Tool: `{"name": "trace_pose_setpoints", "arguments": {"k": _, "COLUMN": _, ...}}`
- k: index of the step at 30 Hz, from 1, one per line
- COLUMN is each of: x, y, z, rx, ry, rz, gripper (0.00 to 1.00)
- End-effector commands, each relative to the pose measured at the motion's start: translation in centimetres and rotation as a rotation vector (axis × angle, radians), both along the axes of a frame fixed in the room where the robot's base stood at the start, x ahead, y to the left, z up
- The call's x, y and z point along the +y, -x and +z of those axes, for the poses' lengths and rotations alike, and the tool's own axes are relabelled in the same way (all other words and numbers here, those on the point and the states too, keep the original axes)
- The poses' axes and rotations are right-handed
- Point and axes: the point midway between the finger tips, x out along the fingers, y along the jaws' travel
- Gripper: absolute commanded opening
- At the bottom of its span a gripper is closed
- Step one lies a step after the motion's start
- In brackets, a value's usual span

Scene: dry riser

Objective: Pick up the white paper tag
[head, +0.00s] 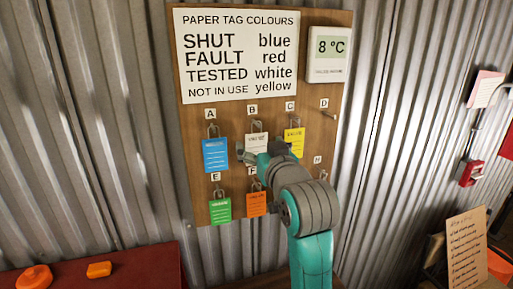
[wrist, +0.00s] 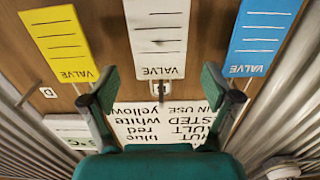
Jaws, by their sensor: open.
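The white paper tag (head: 257,142) hangs under letter B on the brown board, its lower part hidden behind my gripper in the head view. In the wrist view, which looks upside down, the white tag (wrist: 157,38) hangs in the middle, marked VALVE. My gripper (wrist: 160,82) is open and empty, one finger to each side of the tag's VALVE end. I cannot tell whether the fingers reach the tag's depth. In the head view my gripper (head: 263,154) is in front of the tag.
The blue tag (head: 215,155) and yellow tag (head: 295,142) hang close on either side. The green tag (head: 220,210) and orange tag (head: 256,204) hang below. The peg under D (head: 328,114) is bare. A colour sign (head: 236,55) is above.

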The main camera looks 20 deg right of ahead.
Motion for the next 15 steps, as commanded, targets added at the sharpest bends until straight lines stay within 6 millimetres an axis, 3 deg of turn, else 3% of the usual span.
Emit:
{"name": "trace_pose_setpoints", "arguments": {"k": 6, "x": 0.0, "y": -2.7, "z": 0.1, "rx": 0.0, "ry": 0.0, "rz": 0.0, "gripper": 0.88}}
{"name": "trace_pose_setpoints", "arguments": {"k": 15, "x": 0.0, "y": -3.2, "z": 0.0, "rx": 0.0, "ry": 0.0, "rz": 0.0, "gripper": 0.88}}
